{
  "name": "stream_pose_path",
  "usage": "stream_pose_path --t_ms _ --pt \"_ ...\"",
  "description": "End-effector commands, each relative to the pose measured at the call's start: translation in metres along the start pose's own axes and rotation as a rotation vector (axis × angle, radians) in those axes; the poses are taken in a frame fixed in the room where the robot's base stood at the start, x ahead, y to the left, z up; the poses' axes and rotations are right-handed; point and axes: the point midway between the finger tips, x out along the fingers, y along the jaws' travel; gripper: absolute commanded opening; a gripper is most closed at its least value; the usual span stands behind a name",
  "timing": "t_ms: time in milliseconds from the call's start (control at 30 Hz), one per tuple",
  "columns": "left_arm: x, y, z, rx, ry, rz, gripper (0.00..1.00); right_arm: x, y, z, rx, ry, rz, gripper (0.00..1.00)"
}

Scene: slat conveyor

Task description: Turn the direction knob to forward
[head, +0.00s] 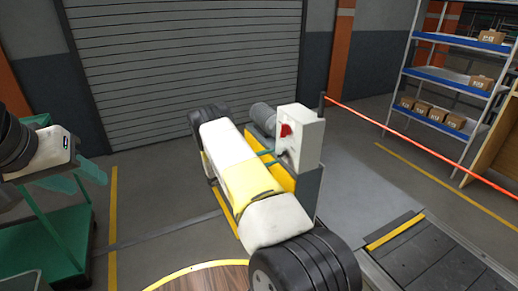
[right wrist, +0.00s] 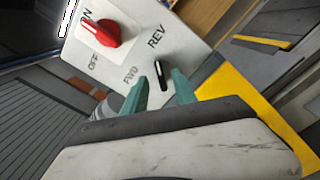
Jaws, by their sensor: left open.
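The control box (head: 301,135) stands on a post beside the conveyor in the head view. In the right wrist view its white face (right wrist: 185,45) carries a black direction knob (right wrist: 159,72) with a white line. The upper end of the line points roughly towards the REV label (right wrist: 157,37); the FWD label (right wrist: 130,75) is to the knob's left. My right gripper (right wrist: 160,78) has its teal fingers apart, one on each side of the knob, with small gaps showing. Contact is unclear. My left gripper (head: 82,178) is open and empty at the far left.
A red ON/OFF switch (right wrist: 102,33) sits on the same face, near the direction knob. A green cart (head: 50,245) stands under my left arm. A red-orange rail (head: 410,138), the conveyor (head: 440,262) and shelves with boxes (head: 450,80) are to the right.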

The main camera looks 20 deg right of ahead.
Motion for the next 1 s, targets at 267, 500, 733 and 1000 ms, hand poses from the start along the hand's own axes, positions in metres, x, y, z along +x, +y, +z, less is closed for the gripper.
stream_pose_path --t_ms 267,500,733,1000 --pt "0.000 0.000 0.000 0.000 0.000 0.000 0.42 0.032 0.000 0.000 0.001 0.000 -0.001 0.34" --pt "0.000 0.000 0.000 0.000 0.000 0.000 0.42 0.035 0.000 0.000 0.001 0.001 -0.001 0.34" --pt "0.000 0.000 0.000 0.000 0.000 0.000 0.42 0.035 0.000 0.000 0.000 0.001 -0.001 0.02" --pt "0.000 0.000 0.000 0.000 0.000 0.000 0.42 0.035 0.000 0.000 -0.002 0.001 -0.001 0.00"
